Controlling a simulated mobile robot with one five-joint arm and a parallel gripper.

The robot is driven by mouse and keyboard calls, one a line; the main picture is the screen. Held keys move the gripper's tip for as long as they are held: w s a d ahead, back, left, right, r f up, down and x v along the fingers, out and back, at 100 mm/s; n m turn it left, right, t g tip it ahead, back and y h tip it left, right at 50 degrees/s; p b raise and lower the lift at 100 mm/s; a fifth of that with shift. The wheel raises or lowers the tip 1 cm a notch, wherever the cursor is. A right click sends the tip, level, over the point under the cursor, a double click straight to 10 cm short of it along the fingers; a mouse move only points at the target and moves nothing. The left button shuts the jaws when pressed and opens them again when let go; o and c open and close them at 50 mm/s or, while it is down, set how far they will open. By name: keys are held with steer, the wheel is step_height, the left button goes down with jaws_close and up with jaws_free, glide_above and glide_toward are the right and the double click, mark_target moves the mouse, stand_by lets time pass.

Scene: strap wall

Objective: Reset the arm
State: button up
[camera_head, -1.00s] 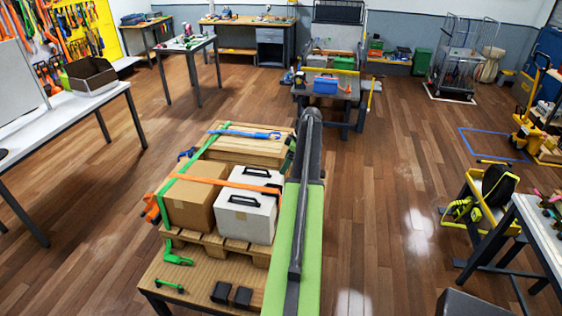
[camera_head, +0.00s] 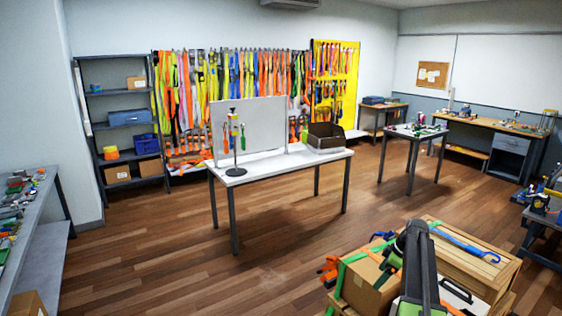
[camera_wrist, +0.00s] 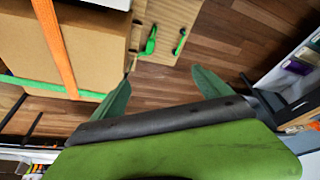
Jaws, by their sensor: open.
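My gripper (camera_wrist: 163,88) shows in the wrist view as two green fingers spread apart, with nothing between them. A cardboard box (camera_wrist: 95,55) with an orange strap (camera_wrist: 54,45) and a green strap (camera_wrist: 50,88) is at the left of that view, apart from the fingers. In the head view my arm (camera_head: 418,265) stands at the lower right in front of the strapped load; its gripper end cannot be made out there. The cardboard box (camera_head: 365,288) and a wooden crate (camera_head: 478,262) with a blue strap (camera_head: 462,244) are beside the arm.
A white table (camera_head: 275,172) with an open brown box (camera_head: 325,137) stands mid-room. Straps hang on the wall rack (camera_head: 230,85) behind it, near a grey shelf (camera_head: 120,125). A cluttered workbench (camera_head: 30,215) is at the left. The wooden floor (camera_head: 270,260) between is clear.

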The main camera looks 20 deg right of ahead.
steer(key=s+a+f+n+g+b, duration=0.1)
steer(key=a+f+b, duration=0.15)
steer(key=a, duration=1.55)
steer(key=a+f+g+b, duration=0.15)
steer(key=a+f, duration=0.25)
steer(key=a, duration=1.3)
steer(key=s+a+f+m+h+b, duration=0.1)
steer(key=s+a+m+h+b, duration=0.1)
steer(key=s+a, duration=0.5)
steer(key=s+m, duration=0.1)
steer(key=m, duration=0.1)
steer(key=s+m, duration=0.2)
steer(key=m, duration=0.1)
steer(key=s+m+h, duration=0.1)
steer(key=m, duration=0.2)
steer(key=shift+s+d+f+g+p, duration=0.15)
steer(key=shift+d+g+p, duration=0.1)
steer(key=shift+p, duration=0.05)
